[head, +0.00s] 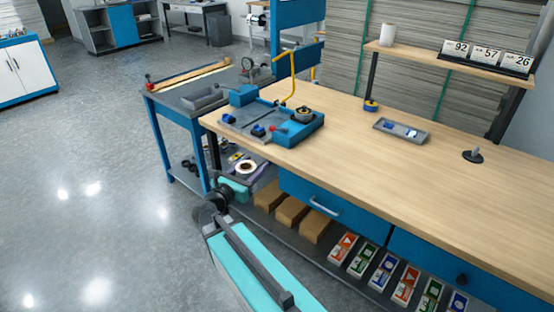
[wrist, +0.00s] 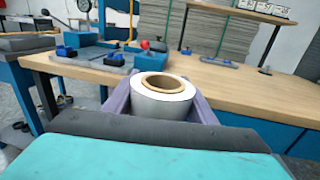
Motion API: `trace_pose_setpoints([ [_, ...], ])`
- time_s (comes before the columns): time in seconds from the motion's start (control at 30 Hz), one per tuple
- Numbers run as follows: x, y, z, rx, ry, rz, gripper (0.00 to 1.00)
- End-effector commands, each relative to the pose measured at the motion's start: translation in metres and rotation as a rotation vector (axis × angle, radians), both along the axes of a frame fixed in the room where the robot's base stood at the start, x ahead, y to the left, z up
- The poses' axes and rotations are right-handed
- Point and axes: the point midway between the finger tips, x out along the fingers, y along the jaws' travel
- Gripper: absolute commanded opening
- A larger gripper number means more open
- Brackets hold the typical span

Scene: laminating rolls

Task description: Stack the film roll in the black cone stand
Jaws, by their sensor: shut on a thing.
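The film roll (wrist: 163,102) is white and grey with a brown core. It stands upright between the two fingers of my gripper (wrist: 161,88), which is shut on it. In the head view my gripper (head: 242,172) and the film roll (head: 246,166) are in front of the workbench's left end, beside its front edge and apart from the stand. The black cone stand (head: 473,155), a dark disc with a short cone, is on the right part of the bench top and looks empty. In the wrist view the stand (wrist: 265,70) shows small, beyond the roll and to the right.
The wooden bench top (head: 350,160) is clear around the stand. A grey tray (head: 401,131) with blue items lies left of it. A blue tool station (head: 270,120) fills the bench's left end. A raised shelf (head: 450,62) stands behind. Cardboard boxes (head: 291,212) sit underneath.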

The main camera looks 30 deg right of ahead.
Motion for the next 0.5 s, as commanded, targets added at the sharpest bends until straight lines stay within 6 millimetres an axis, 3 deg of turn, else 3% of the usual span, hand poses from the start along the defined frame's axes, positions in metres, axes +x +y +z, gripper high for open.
trace_pose_setpoints([
  [0.03, 0.001, 0.018, -0.005, -0.001, 0.000, 0.023, 0.24],
  [0.2, 0.002, 0.067, -0.017, -0.001, 0.000, 0.083, 0.24],
  [0.5, -0.011, 0.143, -0.034, -0.001, -0.001, 0.162, 0.24],
])
